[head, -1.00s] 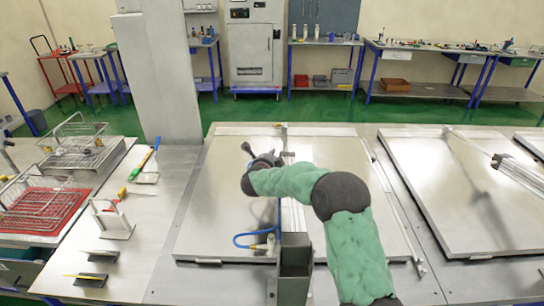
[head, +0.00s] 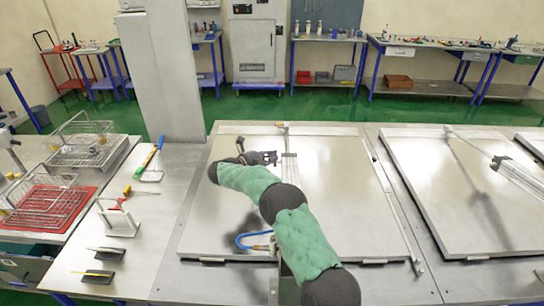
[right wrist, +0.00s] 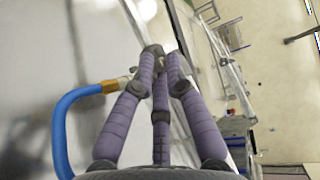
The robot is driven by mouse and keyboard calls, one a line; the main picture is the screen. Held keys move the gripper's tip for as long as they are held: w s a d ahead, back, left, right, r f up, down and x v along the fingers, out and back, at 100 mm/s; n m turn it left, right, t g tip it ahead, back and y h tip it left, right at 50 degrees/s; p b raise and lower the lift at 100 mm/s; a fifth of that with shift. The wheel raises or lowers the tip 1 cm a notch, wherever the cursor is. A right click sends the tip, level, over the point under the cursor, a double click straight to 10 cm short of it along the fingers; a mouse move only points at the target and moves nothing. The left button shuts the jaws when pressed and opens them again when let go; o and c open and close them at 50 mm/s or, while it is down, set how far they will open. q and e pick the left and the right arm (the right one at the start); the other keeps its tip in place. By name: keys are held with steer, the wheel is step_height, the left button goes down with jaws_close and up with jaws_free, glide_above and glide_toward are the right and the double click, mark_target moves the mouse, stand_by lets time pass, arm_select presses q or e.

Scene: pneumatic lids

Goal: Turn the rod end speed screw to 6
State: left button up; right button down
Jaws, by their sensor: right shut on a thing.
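My right gripper (head: 274,157) reaches in over the near lid at the pneumatic cylinder (head: 291,170), pointing to the right. In the right wrist view, its purple-sleeved fingers (right wrist: 158,58) come together on a small grey part (right wrist: 153,49), which looks like the rod end speed screw. The fingertips hide most of it, and no number or mark on it can be read. A blue hose (right wrist: 66,118) with a brass fitting (right wrist: 116,85) shows left of the fingers. My left gripper is not in view.
The flat metal lid (head: 340,210) lies under my arm. A second lid (head: 430,190) with its own cylinder (head: 520,175) is at the right. A red tray with wire baskets (head: 40,200) and hand tools stand on the left bench.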

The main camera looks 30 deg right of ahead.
steer(key=shift+w+r+m+g, duration=0.2)
steer(key=shift+r+m+g, duration=0.15)
steer(key=shift+m+g, duration=0.05)
steer(key=c, duration=1.6)
jaws_free()
steer(key=shift+f, duration=0.2)
steer(key=shift+a, duration=0.1)
steer(key=v, duration=1.2)
steer(key=shift+f, duration=0.2)
